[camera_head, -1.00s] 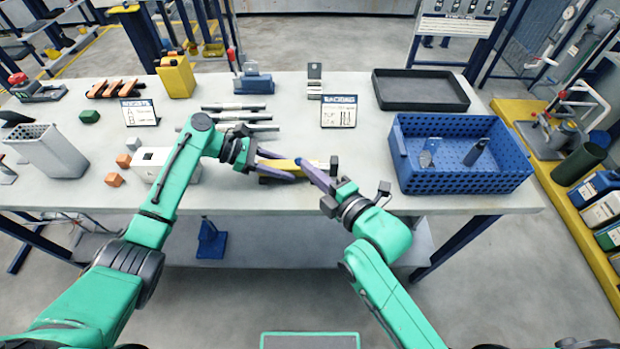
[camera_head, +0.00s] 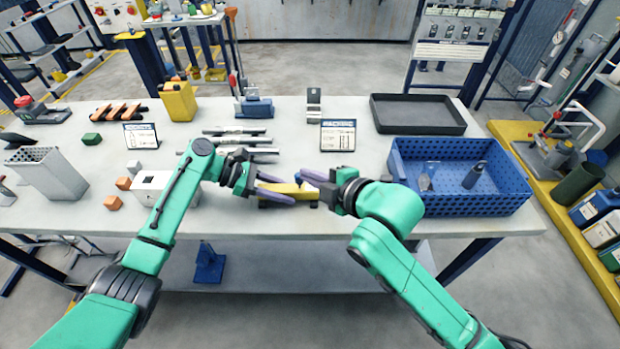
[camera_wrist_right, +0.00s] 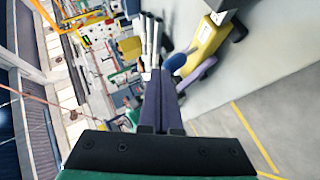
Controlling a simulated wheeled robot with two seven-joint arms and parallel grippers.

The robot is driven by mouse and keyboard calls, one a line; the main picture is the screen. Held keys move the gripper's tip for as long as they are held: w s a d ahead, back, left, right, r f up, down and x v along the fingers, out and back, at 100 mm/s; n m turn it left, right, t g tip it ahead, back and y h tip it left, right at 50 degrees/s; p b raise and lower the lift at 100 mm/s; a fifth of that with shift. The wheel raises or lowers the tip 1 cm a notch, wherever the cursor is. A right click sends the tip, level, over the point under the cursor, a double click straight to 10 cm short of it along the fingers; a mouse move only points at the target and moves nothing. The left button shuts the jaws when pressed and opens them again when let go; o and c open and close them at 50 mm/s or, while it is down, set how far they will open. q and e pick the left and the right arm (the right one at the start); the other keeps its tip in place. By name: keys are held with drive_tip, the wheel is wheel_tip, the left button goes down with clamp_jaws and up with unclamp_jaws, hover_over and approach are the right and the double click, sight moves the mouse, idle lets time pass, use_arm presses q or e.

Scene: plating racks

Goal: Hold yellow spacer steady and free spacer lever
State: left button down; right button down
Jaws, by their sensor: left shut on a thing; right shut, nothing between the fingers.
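The yellow spacer (camera_head: 288,188) lies near the table's front edge. It also shows in the right wrist view (camera_wrist_right: 208,42), with a dark part at its end. My left gripper (camera_head: 282,190) is shut on the spacer from the left, its purple fingers along it. One of those fingers shows in the right wrist view. A blue rounded knob (camera_wrist_right: 175,62), seemingly the lever's, stands at the spacer's side. My right gripper (camera_head: 306,174) is shut and empty by the spacer's right part. In its wrist view its fingertips (camera_wrist_right: 160,74) are close to the knob; contact cannot be told.
A blue perforated crate (camera_head: 460,205) stands to the right, near my right forearm. A white box (camera_head: 152,186) and orange blocks (camera_head: 113,202) are left.

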drive_tip(key=shift+r, duration=0.15)
wheel_tip(320, 180, up, 10)
idle(0.6)
